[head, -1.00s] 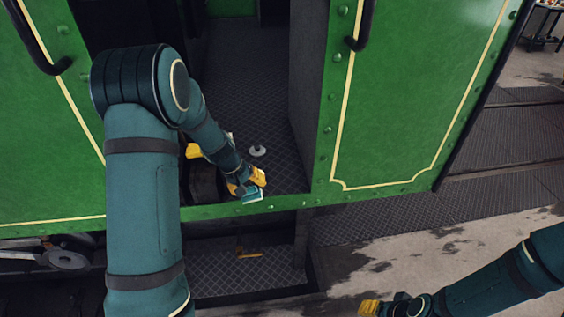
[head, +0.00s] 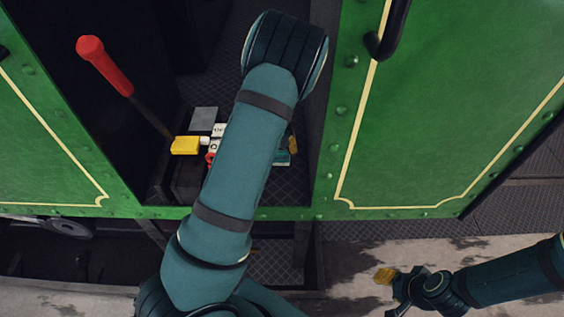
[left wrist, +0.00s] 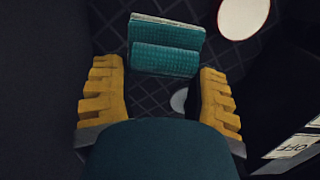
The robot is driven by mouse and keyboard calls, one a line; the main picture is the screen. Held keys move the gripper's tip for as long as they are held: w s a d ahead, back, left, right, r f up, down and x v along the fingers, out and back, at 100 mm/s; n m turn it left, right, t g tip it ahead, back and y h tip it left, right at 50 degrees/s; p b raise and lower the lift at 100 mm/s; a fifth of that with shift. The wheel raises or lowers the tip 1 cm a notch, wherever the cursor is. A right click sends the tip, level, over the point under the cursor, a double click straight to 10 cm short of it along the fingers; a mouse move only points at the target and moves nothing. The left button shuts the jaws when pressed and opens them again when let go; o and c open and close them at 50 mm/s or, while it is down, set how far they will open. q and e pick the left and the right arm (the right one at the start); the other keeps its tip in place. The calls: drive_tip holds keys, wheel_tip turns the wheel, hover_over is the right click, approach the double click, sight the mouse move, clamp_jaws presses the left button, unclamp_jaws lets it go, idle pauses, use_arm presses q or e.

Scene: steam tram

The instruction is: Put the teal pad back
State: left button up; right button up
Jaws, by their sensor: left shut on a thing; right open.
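The teal pad (head: 282,158) shows in the head view low beside my left forearm, which hides part of it. In the left wrist view the teal pad (left wrist: 166,46) lies across the tips of my yellow fingers, with a pale strip along its far edge. My left gripper (left wrist: 163,70) is shut on it, above the dark patterned floor. In the head view only a bit of the left gripper (head: 291,146) shows past the arm. My right gripper (head: 388,284) is open and empty, outside the tram at the lower right.
A red-handled lever (head: 105,65) rises left of my arm, near a yellow block (head: 186,145) and a grey plate (head: 205,118). In the left wrist view, a label reading OFF (left wrist: 297,147) and a white disc (left wrist: 243,18) are at the right. Green panels (head: 430,120) flank the doorway.

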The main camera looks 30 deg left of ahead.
use_arm(q)
wheel_tip(320, 180, down, 7)
drive_tip(key=shift+r, duration=0.2)
drive_tip(key=shift+c, duration=0.4)
drive_tip(key=o, duration=1.2)
drive_tip(key=shift+w, duration=0.1)
drive_tip(key=shift+r, duration=0.1)
drive_tip(key=r, duration=1.2)
drive_tip(key=shift+w+a+p, duration=0.25)
drive_tip(key=shift+w+p, duration=0.05)
drive_tip(key=shift+p, duration=0.05)
drive_tip(key=shift+f, duration=0.1)
